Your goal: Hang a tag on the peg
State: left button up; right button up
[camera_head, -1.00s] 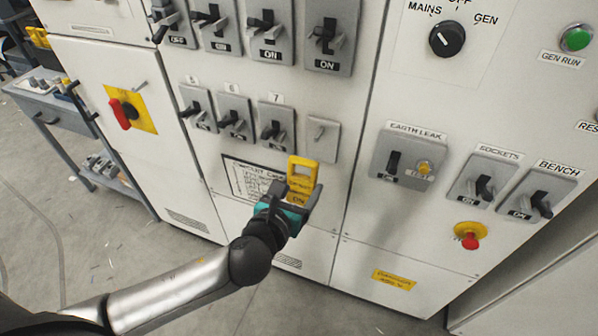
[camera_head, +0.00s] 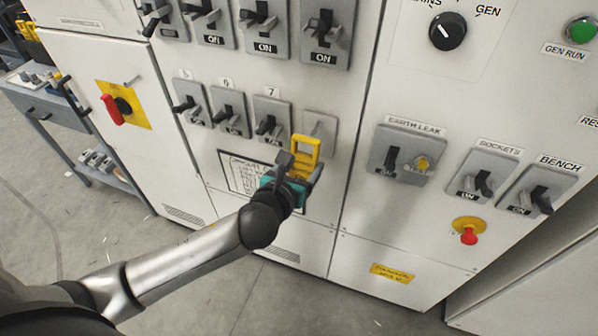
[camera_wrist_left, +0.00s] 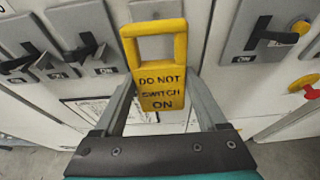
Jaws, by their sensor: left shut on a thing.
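My left gripper (camera_head: 296,176) is shut on a yellow tag (camera_head: 305,157) and holds it upright in front of the white cabinet. The tag has an open loop at its top and reads "DO NOT SWITCH ON" in the left wrist view (camera_wrist_left: 162,88). The peg (camera_head: 317,128) sticks out of a plain grey plate (camera_head: 327,124), right of switch 7. In the head view the loop lies just below the peg and overlaps the plate's lower part. In the wrist view the peg itself is not clear. My right gripper is out of view.
Switch 7 (camera_head: 268,124) projects close to the left of the plate. The earth leak switch (camera_head: 401,154) is to the right. A red rotary handle (camera_head: 112,109) and a grey trolley (camera_head: 62,115) are at left.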

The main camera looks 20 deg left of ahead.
pick_arm(q)
jog(key=shift+w+f+b, duration=0.15)
jog(key=shift+w+b, duration=0.55)
jog(key=shift+w, duration=0.65)
jog(key=x, duration=0.3)
jog(key=shift+w+b, duration=0.15)
jog(key=shift+b, duration=0.25)
jog(key=o, duration=1.3)
jog(key=shift+c, duration=0.2)
jog(key=p+v, duration=0.1)
jog(key=v, duration=1.4)
jog(key=shift+p, duration=0.3)
